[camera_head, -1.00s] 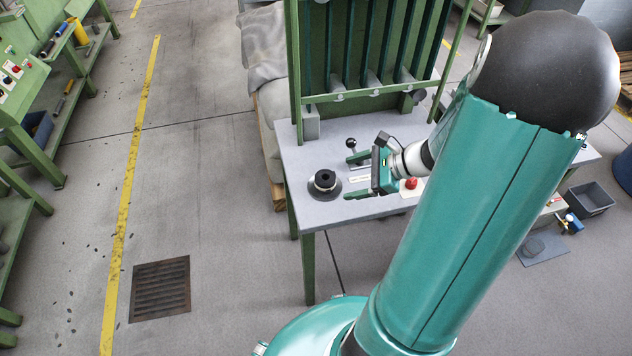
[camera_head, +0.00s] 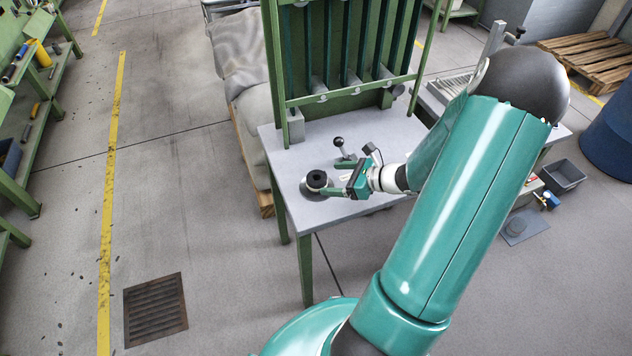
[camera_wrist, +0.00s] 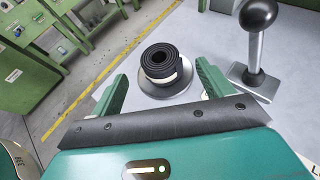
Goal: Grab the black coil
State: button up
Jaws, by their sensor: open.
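The black coil (camera_head: 317,179) is a rolled black strip with a pale band around it. It sits upright on a round grey base on the light grey table (camera_head: 390,139). In the wrist view the coil (camera_wrist: 161,63) is ahead of my gripper (camera_wrist: 161,86), roughly centred between the two green fingers. In the head view my gripper (camera_head: 333,178) is just right of the coil, its fingers pointing left toward it. The fingers are apart and empty. I cannot tell exactly how far the fingertips are from the coil.
A lever with a black ball knob (camera_wrist: 257,16) stands close to the right finger; it also shows in the head view (camera_head: 339,143). A green rack (camera_head: 345,60) rises at the table's back. The table's left edge is close beside the coil.

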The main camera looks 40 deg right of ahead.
aim_at(313, 178)
jog(key=x, duration=0.6)
jog(key=shift+w+a, duration=0.2)
jog(key=shift+w, duration=0.1)
jog(key=c, duration=1.1)
